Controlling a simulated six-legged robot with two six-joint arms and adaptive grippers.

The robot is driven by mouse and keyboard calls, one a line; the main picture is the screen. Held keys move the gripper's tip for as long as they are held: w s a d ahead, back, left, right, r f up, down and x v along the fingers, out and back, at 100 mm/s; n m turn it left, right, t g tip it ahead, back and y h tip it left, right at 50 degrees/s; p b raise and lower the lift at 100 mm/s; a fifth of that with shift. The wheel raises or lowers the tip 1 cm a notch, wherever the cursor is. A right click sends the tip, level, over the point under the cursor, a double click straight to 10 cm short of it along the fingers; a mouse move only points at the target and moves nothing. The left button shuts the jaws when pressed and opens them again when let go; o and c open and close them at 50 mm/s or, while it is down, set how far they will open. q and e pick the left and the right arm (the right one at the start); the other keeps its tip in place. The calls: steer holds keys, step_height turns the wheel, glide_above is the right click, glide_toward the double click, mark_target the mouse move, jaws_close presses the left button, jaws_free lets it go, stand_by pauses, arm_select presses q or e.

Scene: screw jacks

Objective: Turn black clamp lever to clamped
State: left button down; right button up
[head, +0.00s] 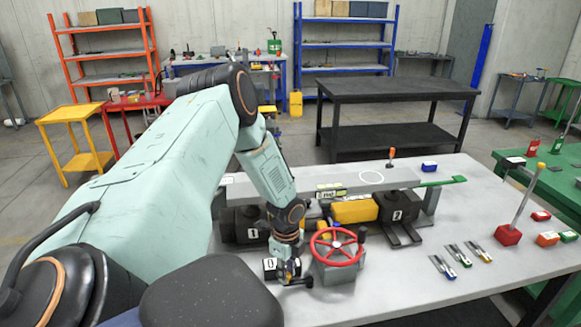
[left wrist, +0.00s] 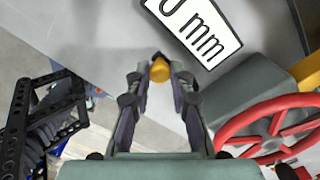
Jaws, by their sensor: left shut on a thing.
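My left gripper (head: 286,273) is low over the table, just left of the red handwheel jack. In the left wrist view its fingers (left wrist: 160,82) are closed around a small orange-yellow knob (left wrist: 160,69). I cannot tell whether that knob belongs to the black clamp lever. A short black lever-like part (head: 299,283) shows beside the gripper in the head view, partly hidden by it. The red handwheel (head: 337,247) sits on a grey housing (head: 336,271); the wheel also shows in the left wrist view (left wrist: 268,128). My right gripper is not in view.
A white label (left wrist: 200,32) reading "0 mm" lies close to my fingers. Black blocks (head: 398,205) and a yellow cylinder (head: 354,210) stand behind the wheel. Small tools (head: 460,254) and a red base with a rod (head: 508,235) are at the right. The front right tabletop is clear.

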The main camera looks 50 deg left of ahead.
arm_select(q)
steer(key=shift+w+a+r, duration=0.1)
steer(key=shift+w+a, duration=0.05)
steer(key=shift+w, duration=0.05)
steer(key=c, duration=1.6)
jaws_free()
steer(key=o, duration=0.4)
steer(key=shift+s, duration=0.15)
steer(key=shift+o, duration=0.2)
step_height(320, 180, up, 12)
